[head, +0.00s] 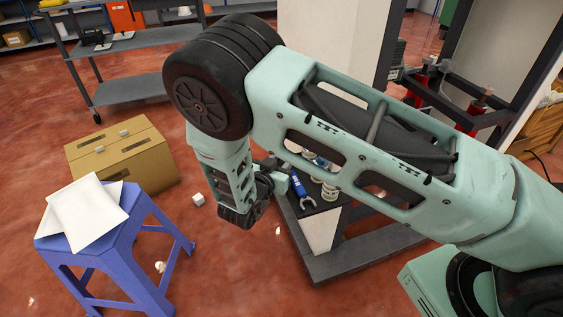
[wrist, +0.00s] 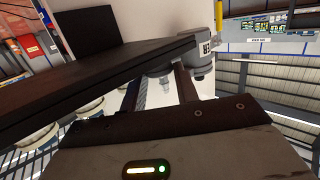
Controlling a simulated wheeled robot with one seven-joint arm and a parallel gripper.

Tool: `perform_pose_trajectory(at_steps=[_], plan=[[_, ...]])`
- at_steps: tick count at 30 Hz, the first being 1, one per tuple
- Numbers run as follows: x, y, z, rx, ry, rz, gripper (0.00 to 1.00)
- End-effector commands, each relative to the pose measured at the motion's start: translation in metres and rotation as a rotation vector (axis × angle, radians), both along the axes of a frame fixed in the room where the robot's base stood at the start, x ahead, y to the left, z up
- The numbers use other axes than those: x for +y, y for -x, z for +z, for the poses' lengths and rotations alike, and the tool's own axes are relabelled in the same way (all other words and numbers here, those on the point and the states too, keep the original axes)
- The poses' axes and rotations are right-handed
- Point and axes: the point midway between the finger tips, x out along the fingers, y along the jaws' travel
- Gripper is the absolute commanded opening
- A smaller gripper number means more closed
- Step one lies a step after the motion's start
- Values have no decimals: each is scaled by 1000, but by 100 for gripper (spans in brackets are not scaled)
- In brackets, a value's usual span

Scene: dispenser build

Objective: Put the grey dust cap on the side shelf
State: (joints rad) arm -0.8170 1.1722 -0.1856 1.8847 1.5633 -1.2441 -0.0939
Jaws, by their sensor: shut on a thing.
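My gripper (head: 270,172) is low at the end of my arm in the head view, beside a dark-topped surface (head: 318,205). Its fingers also show in the wrist view (wrist: 160,84), shut on a small grey piece (wrist: 160,68) that looks like the grey dust cap; it is mostly hidden. A grey cylinder with a label (wrist: 202,60) is just beyond the fingers. A dark slab (wrist: 85,85), seen nearly edge-on, runs close to the fingers. I cannot tell for sure which surface is the side shelf.
A blue-handled tool (head: 297,184) and small bottles lie on the dark top, partly behind my arm. A blue stool (head: 120,232) with white sheets and a cardboard box (head: 150,165) stand left. A grey cart (head: 130,90) is at the back. Small white pieces lie on the floor.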

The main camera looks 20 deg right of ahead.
Motion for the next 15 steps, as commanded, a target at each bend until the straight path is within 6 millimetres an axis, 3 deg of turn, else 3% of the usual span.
perform_pose_trajectory(at_steps=[10,11,12,13,15], plan=[[0,0,-3,-1,0,-1,10],[0,0,-3,-1,0,0,36],[0,0,-2,-1,0,0,47],[0,0,-2,-1,0,0,52],[0,0,-2,-1,0,0,52]])
